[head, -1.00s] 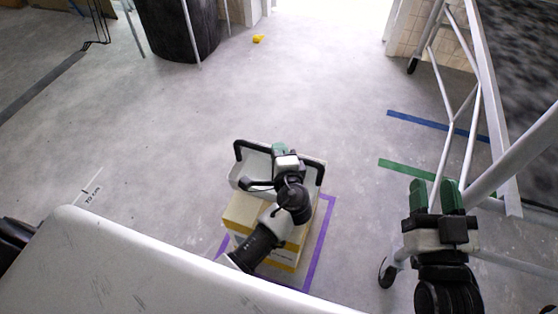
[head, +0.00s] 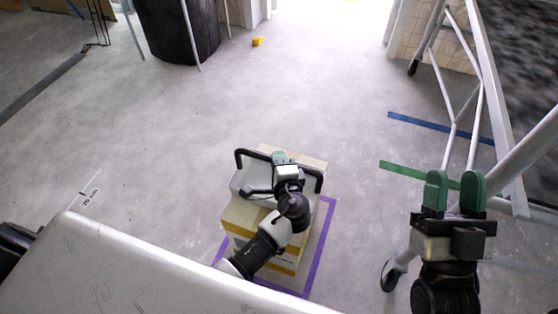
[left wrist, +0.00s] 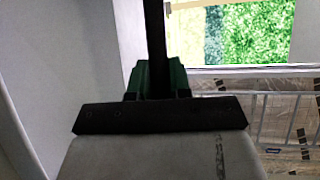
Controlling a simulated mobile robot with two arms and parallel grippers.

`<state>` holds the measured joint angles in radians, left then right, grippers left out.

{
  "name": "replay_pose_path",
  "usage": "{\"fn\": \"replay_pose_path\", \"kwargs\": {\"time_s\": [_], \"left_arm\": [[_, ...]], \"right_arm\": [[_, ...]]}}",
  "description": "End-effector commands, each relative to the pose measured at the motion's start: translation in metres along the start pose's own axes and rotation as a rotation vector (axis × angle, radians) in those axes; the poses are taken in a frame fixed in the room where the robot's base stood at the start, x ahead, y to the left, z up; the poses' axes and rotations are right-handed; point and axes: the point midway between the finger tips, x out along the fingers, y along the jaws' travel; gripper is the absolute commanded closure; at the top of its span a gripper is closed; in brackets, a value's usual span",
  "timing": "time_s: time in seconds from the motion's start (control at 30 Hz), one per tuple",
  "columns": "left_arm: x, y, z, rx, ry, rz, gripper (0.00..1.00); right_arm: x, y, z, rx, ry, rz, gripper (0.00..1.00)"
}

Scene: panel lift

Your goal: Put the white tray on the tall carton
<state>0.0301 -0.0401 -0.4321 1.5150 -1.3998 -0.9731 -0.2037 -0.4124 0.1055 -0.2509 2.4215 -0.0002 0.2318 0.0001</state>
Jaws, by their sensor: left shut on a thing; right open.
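The white tray (head: 246,184) with black handles is at the middle of the head view, over the tall tan and yellow carton (head: 237,216). A strip of the carton top shows behind the tray. I cannot tell whether the tray touches the carton. My left gripper (head: 279,158) is shut on the tray; its arm hides much of the tray and carton. In the left wrist view the green fingers (left wrist: 158,78) close around a black bar (left wrist: 154,30). My right gripper (head: 455,190) is open and empty, to the right of the tray.
Purple tape (head: 325,232) outlines the floor around the carton. A wheeled white metal frame (head: 465,105) stands at the right, close to my right gripper. Blue tape (head: 430,124) and green tape (head: 400,169) cross the floor. The floor beyond the carton is clear up to a small yellow object (head: 257,42).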

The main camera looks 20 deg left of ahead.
Motion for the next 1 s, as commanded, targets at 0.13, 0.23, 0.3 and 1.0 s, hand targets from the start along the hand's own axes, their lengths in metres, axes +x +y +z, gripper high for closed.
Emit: {"fn": "replay_pose_path", "kwargs": {"time_s": [0.13, 0.23, 0.3, 1.0], "left_arm": [[0.000, 0.000, 0.000, 0.000, 0.000, 0.000, 0.63], [0.000, 0.000, 0.000, 0.000, 0.000, 0.000, 0.56], [0.000, 0.000, 0.000, 0.000, 0.000, 0.000, 0.56], [-0.079, -0.004, 0.000, 0.000, 0.002, 0.004, 0.56]], "right_arm": [[0.000, 0.000, -0.001, 0.000, 0.008, 0.000, 0.57], [0.000, 0.000, -0.001, 0.000, 0.008, 0.000, 0.57], [0.000, 0.000, -0.001, 0.000, 0.007, 0.000, 0.57], [-0.013, 0.009, 0.050, -0.017, -0.458, 0.022, 0.57]]}}
